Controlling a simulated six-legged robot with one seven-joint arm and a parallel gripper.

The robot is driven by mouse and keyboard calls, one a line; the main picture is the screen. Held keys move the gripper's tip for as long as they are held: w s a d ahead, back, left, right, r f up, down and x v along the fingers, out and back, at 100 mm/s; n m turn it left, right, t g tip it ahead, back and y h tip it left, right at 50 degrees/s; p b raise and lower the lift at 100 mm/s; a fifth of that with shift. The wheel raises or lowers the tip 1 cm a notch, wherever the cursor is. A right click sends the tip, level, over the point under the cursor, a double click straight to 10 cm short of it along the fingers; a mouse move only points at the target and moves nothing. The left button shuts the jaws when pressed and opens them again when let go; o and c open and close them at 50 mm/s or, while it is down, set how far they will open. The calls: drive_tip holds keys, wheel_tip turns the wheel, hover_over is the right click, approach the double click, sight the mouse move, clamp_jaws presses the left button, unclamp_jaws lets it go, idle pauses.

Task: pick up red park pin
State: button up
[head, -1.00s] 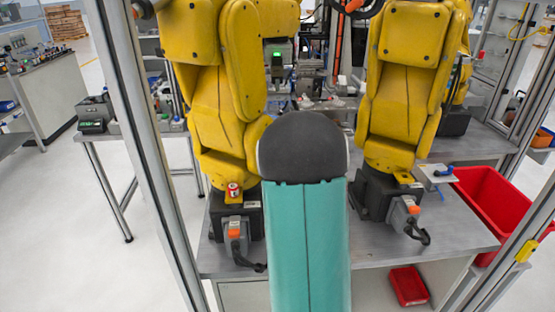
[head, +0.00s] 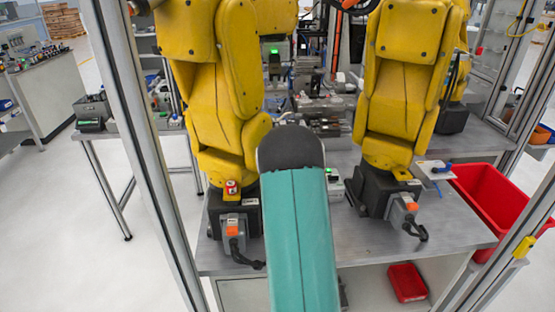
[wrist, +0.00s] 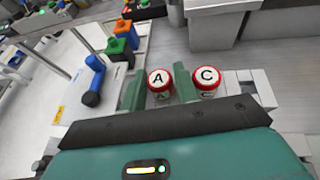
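In the wrist view my gripper (wrist: 158,88) has its two green fingers apart. A red pin with a white top marked A (wrist: 160,80) shows between them, with little room on either side; I cannot tell whether the fingers touch it. A second red pin with a white top marked C (wrist: 207,80) stands just right of the right finger. Neither top carries a word, so I cannot tell which is the park pin.
A blue-handled part (wrist: 93,80) and orange, green and black blocks (wrist: 121,42) lie left of the fingers. Two yellow robot arms (head: 220,90) stand on the grey bench (head: 450,225). A red bin (head: 490,200) is at right; a smaller red bin (head: 407,283) sits below.

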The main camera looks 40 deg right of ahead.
drive_tip(key=shift+w+d+f, duration=0.15)
drive_tip(key=shift+w, duration=0.15)
drive_tip(key=c, duration=0.6)
